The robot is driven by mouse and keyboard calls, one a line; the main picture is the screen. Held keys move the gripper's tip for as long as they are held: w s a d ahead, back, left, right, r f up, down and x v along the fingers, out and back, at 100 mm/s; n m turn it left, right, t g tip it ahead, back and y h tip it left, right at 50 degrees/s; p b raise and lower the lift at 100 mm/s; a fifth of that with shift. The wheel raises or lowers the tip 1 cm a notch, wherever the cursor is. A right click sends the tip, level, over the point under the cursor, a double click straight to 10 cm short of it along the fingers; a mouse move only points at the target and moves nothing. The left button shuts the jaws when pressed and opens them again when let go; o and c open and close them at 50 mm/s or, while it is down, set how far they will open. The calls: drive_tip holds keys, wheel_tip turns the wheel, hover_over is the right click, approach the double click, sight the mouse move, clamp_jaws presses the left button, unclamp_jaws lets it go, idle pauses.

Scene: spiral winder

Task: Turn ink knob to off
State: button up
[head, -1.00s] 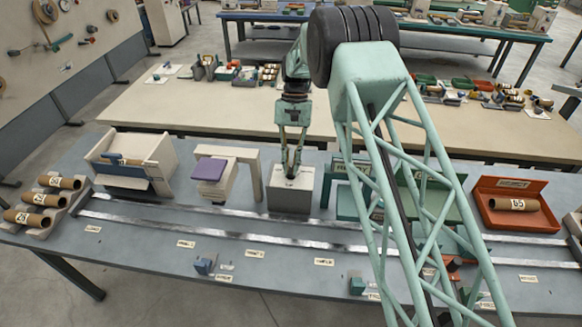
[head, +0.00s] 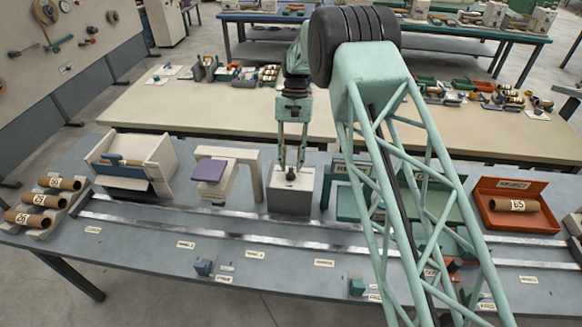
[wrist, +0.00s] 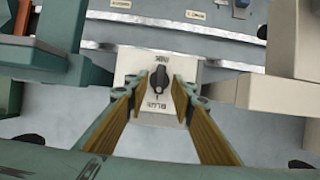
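The ink knob (wrist: 157,90) is a small black knob with a light pointer mark, on the top face of a pale grey box (wrist: 130,65). My gripper (head: 291,167) points down over the box. In the wrist view my gripper's fingers (wrist: 157,100) are spread on either side of the knob, with a gap on each side.
A machine with a purple pad (head: 210,170) stands left of the box. Green machine parts (head: 350,200) stand close on the right, partly behind my arm. A red reject tray (head: 480,210) holds a tube marked 65. Metal rails (head: 250,237) run along the front.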

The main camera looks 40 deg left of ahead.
drive_tip(key=v, duration=1)
drive_tip(key=shift+r, duration=0.15)
drive_tip(key=shift+w, duration=0.1)
idle(0.4)
